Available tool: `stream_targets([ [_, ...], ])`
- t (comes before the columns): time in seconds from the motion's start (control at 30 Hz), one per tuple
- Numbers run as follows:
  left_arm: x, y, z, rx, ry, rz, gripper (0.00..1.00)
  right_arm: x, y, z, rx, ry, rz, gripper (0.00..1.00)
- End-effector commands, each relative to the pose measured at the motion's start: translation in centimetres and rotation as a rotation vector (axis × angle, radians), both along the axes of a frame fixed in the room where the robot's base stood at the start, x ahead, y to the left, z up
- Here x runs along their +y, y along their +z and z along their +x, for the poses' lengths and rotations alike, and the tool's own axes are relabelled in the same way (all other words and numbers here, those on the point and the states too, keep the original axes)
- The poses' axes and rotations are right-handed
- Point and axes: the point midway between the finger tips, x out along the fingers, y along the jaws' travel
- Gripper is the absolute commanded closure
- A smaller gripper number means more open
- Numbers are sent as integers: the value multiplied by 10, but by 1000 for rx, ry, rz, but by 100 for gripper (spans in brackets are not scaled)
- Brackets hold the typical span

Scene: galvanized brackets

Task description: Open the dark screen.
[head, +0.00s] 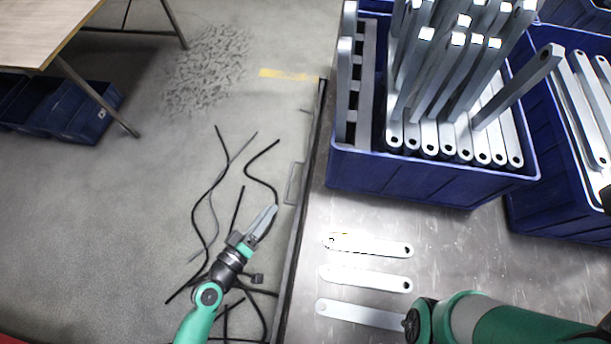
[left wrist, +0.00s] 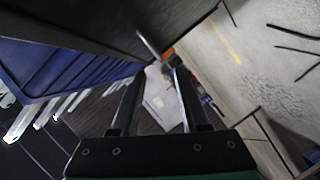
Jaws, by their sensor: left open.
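The dark screen (head: 303,205) shows in the head view as a narrow dark strip, nearly edge-on, along the left edge of the metal table. A grey bar handle (head: 292,183) stands out from its left side. In the left wrist view the dark screen (left wrist: 105,22) spans the top, and a pale bar (left wrist: 147,44), likely the handle, shows beyond the fingertips. My left gripper (head: 271,212) is open and empty, a little below and left of the handle, apart from it. Its two fingers (left wrist: 157,76) show in the left wrist view. My right gripper is not seen.
A blue crate (head: 400,181) full of upright brackets stands on the metal table (head: 440,255), with another blue crate (head: 562,224) to its right. Several flat brackets (head: 366,277) lie in front. Black cables (head: 213,185) show around my left arm. A wooden table (head: 40,25) stands upper left.

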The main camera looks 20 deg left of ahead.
Motion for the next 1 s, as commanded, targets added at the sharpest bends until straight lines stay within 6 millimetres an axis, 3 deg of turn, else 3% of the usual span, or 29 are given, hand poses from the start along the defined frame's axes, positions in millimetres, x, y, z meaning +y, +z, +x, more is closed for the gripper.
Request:
stream_targets([
  [0.27, -3, -2, 19, -5, -1, 2, 55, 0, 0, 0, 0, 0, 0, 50],
  [0.7, -21, -22, 103, -6, 0, 3, 55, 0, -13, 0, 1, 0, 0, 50],
  [1.0, -24, -23, 113, -6, 0, 2, 55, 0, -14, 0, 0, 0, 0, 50],
])
